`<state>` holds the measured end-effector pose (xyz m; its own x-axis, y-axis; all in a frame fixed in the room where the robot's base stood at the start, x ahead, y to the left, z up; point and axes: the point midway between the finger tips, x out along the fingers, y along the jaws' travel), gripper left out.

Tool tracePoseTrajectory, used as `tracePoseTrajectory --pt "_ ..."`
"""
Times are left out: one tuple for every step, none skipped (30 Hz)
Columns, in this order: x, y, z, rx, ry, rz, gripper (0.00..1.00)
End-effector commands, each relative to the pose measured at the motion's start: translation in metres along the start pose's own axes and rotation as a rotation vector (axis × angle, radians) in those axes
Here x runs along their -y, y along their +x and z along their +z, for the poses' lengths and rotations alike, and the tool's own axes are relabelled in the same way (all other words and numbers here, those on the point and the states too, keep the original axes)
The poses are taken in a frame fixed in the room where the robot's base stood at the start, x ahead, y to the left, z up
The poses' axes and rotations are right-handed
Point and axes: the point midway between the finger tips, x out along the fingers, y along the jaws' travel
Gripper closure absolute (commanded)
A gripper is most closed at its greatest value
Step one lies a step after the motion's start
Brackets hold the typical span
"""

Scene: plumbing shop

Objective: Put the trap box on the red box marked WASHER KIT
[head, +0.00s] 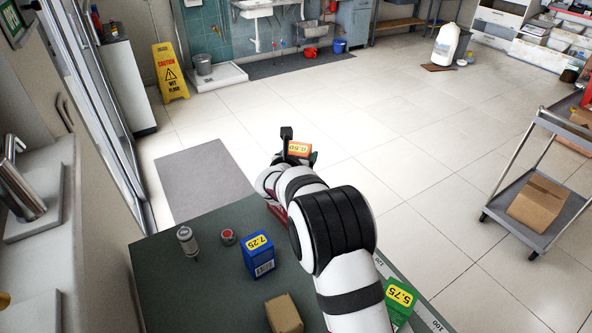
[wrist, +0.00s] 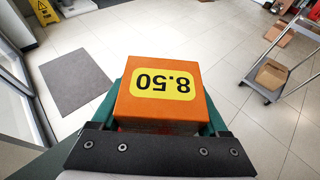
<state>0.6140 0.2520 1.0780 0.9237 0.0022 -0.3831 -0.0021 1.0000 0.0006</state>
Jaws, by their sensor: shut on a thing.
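My gripper (head: 297,160) is shut on an orange box with a yellow 8.50 label (head: 299,149). The box also shows close up in the wrist view (wrist: 164,86), between the teal fingers, label up and reading upside down. No name is readable on it, so I cannot confirm from lettering that it is the trap box. A red thing (head: 278,212) shows in part at the bench's far edge, beside and behind my arm. Most of it is hidden, and I cannot read WASHER KIT on it. I cannot tell whether the held box touches anything below.
On the dark green bench (head: 190,290) stand a blue box marked 7.25 (head: 258,254), a brown box (head: 284,314), a grey cylinder (head: 187,240) and a small red-topped item (head: 227,237). A green box marked 5.75 (head: 399,302) is right of my arm.

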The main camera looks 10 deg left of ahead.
Motion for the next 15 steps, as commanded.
tracePoseTrajectory --pt "-0.006 0.002 -0.003 0.001 -0.001 0.0 0.92" --pt "-0.008 0.004 -0.005 0.0 0.0 -0.001 0.92" --pt "-0.01 0.006 -0.01 0.0 -0.001 -0.002 0.92" --pt "-0.011 0.008 -0.016 -0.001 -0.002 -0.002 0.92" --pt "-0.011 0.011 -0.023 -0.002 -0.002 -0.002 0.92" --pt "-0.011 0.014 -0.031 -0.002 -0.002 -0.002 0.92" --pt "-0.011 0.016 -0.035 -0.001 -0.002 -0.002 0.92" --pt "-0.011 0.018 -0.038 0.0 0.0 -0.003 0.92" --pt "-0.011 0.019 -0.042 0.0 0.0 -0.002 0.92" --pt "-0.011 0.019 -0.043 0.001 0.0 -0.002 0.92" --pt "-0.011 0.019 -0.043 0.001 0.0 -0.002 0.92" --pt "-0.01 0.019 -0.043 0.001 0.001 -0.002 0.92" --pt "-0.01 0.019 -0.042 0.001 0.001 -0.002 0.92" --pt "-0.01 0.019 -0.042 0.001 0.001 -0.002 0.92" --pt "-0.01 0.019 -0.042 0.001 0.001 -0.002 0.92"
